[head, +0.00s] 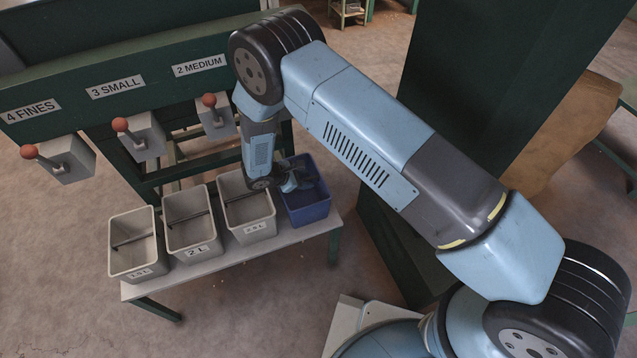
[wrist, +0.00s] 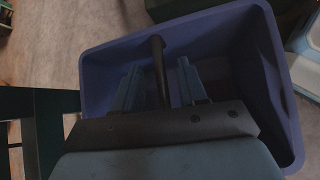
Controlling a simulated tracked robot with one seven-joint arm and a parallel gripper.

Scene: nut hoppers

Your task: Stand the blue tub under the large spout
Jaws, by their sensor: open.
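The blue tub (head: 308,212) stands upright at the right end of a low bench, partly covered by my arm. In the wrist view the blue tub (wrist: 262,85) fills most of the picture, with a dark bar (wrist: 157,52) across its opening. My gripper (head: 298,182) points down into the tub's opening. In the wrist view my gripper (wrist: 158,78) is open, with one finger on each side of the bar; whether they touch it I cannot tell. No spout marked large shows; my arm covers the panel right of the "2 MEDIUM" sign (head: 200,66).
Three grey tubs, the left (head: 134,262), middle (head: 190,238) and right (head: 247,226), stand left of the blue one on the bench (head: 225,262). Spouts with red-knobbed levers show above: fines (head: 72,165), small (head: 147,137), medium (head: 220,119). A dark green post (head: 470,70) rises at right.

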